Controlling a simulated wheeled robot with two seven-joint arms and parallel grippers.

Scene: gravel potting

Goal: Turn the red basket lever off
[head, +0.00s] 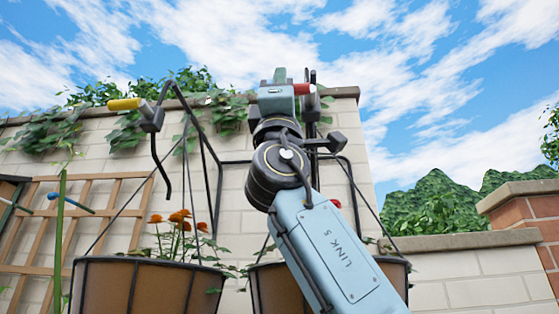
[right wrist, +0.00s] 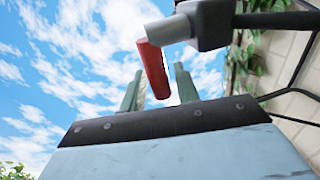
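The red lever (head: 303,89) is on the right hanging basket (head: 395,266), on the dark bracket high above it. In the right wrist view, the red lever (right wrist: 152,68) comes off a grey stub on a dark housing (right wrist: 212,22) and slants down. My right gripper (head: 281,77) is raised at the lever and hides part of it and its mount. In the right wrist view, my right gripper's fingers (right wrist: 158,88) are apart, with the lever's lower end seen between them; I cannot tell whether they touch it. My left gripper is not in view.
A yellow lever (head: 125,103) sits on the left basket's (head: 140,285) frame, above orange flowers (head: 180,222). Thin dark rods run around both baskets. A stone wall (head: 235,185) with ivy stands behind, and a wooden trellis (head: 110,215) is at the left. Open sky lies above the gripper.

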